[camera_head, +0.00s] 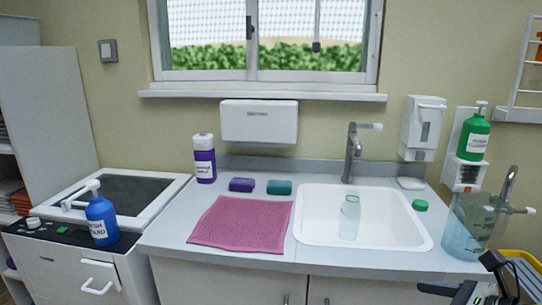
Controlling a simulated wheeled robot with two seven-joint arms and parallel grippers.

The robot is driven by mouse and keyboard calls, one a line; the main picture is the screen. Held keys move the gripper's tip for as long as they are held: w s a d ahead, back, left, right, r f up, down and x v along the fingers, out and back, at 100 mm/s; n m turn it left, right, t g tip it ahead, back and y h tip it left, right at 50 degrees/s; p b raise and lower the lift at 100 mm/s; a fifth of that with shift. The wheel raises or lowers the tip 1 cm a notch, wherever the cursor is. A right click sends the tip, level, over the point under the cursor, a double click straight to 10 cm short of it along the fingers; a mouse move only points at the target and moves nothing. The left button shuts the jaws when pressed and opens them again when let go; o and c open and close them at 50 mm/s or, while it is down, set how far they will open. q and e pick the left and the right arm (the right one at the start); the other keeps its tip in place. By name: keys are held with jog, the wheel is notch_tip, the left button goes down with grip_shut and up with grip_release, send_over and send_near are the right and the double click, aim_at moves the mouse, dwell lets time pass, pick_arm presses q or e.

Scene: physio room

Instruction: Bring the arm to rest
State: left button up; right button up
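My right gripper (468,286) shows only in part at the bottom right corner of the head view, as dark parts in front of the counter's front edge. It is cut off by the picture's edge, and I cannot tell whether it is open or shut. I see nothing held in it. My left gripper and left arm are not in view.
A clear bottle (349,218) stands in the white sink (307,228), under the tap (352,150). A green cap (420,205) lies on the sink's right rim. A pink cloth (240,222), purple bottle (204,160) and two sponges occupy the counter (172,229). A blue pump bottle (100,218) stands left. A clear bluish container (466,228) is near my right gripper.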

jog(key=s+a+m+t+y+b, duration=0.2)
jog(key=a+m+t+y, duration=0.3)
jog(key=a+m, duration=0.6)
notch_tip(320, 180, down, 10)
jog(key=s+d+m+t+h, duration=0.1)
jog(key=d+m+h, duration=0.2)
jog(key=m+h, duration=1.2)
jog(key=s+a+f+m+g+y, duration=0.5)
jog(key=f+m, duration=0.6)
jog(key=m, duration=0.3)
jog(key=s+a+y, duration=0.1)
jog(key=s+a, duration=0.1)
jog(key=shift+s+f+m+g, duration=0.15)
jog(key=shift+s+m+g, duration=0.15)
jog(key=shift+s+g, duration=0.1)
